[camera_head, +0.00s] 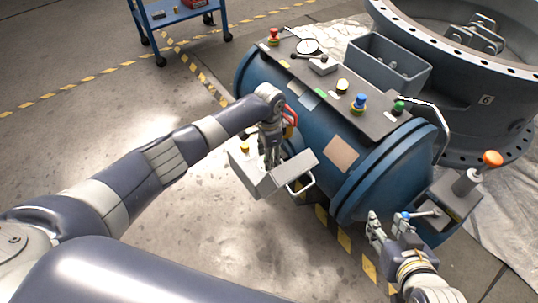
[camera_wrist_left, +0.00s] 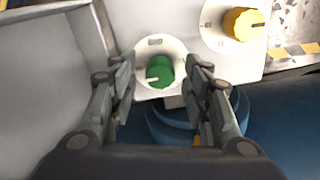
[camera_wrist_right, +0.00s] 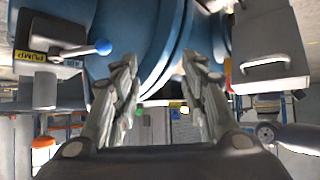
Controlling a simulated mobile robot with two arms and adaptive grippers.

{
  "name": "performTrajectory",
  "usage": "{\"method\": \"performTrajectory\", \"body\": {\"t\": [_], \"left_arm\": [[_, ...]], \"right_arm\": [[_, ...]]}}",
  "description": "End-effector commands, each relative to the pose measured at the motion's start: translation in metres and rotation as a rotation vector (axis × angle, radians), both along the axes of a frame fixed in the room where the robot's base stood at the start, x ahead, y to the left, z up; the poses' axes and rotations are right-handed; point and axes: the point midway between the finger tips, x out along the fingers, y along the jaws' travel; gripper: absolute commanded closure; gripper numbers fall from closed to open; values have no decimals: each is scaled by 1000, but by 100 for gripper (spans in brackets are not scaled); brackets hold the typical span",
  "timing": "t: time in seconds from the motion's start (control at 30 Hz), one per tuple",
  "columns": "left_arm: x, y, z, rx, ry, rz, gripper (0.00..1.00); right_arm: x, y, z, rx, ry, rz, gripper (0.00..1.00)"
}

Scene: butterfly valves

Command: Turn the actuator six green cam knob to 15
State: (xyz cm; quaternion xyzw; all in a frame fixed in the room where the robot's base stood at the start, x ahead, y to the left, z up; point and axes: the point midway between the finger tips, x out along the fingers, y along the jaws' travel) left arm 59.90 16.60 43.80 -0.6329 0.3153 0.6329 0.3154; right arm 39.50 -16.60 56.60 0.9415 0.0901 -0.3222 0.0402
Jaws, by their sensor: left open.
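The green cam knob (camera_wrist_left: 160,72) sits on a round white dial on a pale panel. Its light pointer mark points to the left; the dial numbers are too small to read. My left gripper (camera_wrist_left: 160,80) is open, with one finger on each side of the green knob and gaps showing beside it. In the head view my left gripper (camera_head: 270,154) points down at the grey box (camera_head: 282,178), and hides the green knob there. My right gripper (camera_head: 389,229) is open and empty, low at the right; its spread fingers also show in the right wrist view (camera_wrist_right: 158,80).
A yellow knob (camera_wrist_left: 242,24) is beside the green one. The blue cylinder (camera_head: 300,125) carries more knobs and a gauge (camera_head: 308,46) on top. A blue-tipped lever (camera_head: 430,213) is close to my right gripper. The floor (camera_head: 100,130) at left is clear.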

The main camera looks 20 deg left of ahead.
Motion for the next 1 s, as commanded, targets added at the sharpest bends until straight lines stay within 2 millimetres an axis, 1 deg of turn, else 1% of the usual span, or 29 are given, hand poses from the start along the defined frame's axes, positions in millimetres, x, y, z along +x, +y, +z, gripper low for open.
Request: {"method": "performTrajectory", "body": {"t": [0.07,0.1,0.27,0.3,0.57,0.63,0.77,0.87,0.97,1.0], "left_arm": [[0,0,0,0,0,0,56],[0,0,0,0,0,0,60],[0,0,0,0,0,0,97],[0,0,0,0,0,0,100],[0,0,0,-1,1,6,100],[0,0,1,-1,1,13,100],[0,0,2,-1,1,40,100],[0,0,2,-1,1,70,100],[-1,0,2,0,3,109,100],[-1,0,2,0,3,127,100]], "right_arm": [[0,0,0,0,0,0,60],[0,0,0,0,0,0,60],[0,0,0,0,1,0,60],[0,0,0,0,1,0,60],[-1,-1,0,-3,10,-1,60],[-5,-2,-3,-8,33,-2,60],[-23,-8,-16,-28,129,-8,60],[-40,-14,-27,-49,224,-16,60],[-65,-23,-37,-74,342,-25,60],[-76,-26,-41,-85,394,-30,60]]}}
